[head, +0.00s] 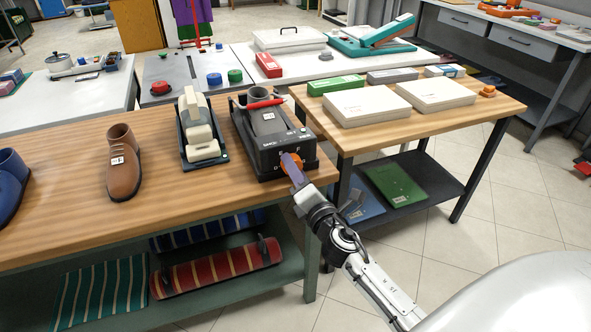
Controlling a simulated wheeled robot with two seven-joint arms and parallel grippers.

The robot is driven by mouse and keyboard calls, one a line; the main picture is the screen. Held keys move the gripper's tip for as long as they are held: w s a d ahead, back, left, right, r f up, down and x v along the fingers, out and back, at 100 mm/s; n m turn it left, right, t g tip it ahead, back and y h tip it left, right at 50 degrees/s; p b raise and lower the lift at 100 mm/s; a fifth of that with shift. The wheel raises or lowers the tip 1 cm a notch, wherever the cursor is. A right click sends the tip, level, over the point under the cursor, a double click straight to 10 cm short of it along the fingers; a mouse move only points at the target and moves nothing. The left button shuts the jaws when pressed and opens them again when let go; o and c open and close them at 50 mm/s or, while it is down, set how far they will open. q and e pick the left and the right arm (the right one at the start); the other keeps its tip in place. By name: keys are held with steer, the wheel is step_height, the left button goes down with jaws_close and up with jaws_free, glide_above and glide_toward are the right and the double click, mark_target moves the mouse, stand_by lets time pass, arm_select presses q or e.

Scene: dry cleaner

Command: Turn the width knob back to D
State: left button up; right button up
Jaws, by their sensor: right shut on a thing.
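A black shoe-stretching machine (262,153) with a grey shoe form and a red handle stands at the right end of the wooden bench. White markings show on its front, too small to read surely. My right gripper (289,163) reaches up from the lower right to the machine's front right face. It is shut on the width knob there. The fingers hide most of the knob, so I cannot tell which letter it points to. My left gripper is not in view.
A second machine with a cream form (200,128) and a brown shoe (122,165) stand left on the wooden bench (75,205). Rolled striped fabric (215,269) lies on the shelf below. A table (345,137) with white boxes (362,106) stands close on the right.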

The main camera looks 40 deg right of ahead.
steer(key=shift+n+p, duration=1.7)
steer(key=shift+n, duration=4.4)
steer(key=o, duration=1)
steer(key=shift+o, duration=0.2)
steer(key=v, duration=1)
steer(key=shift+s+b, duration=0.15)
steer(key=shift+b, duration=0.2)
steer(key=shift+a, duration=0.1)
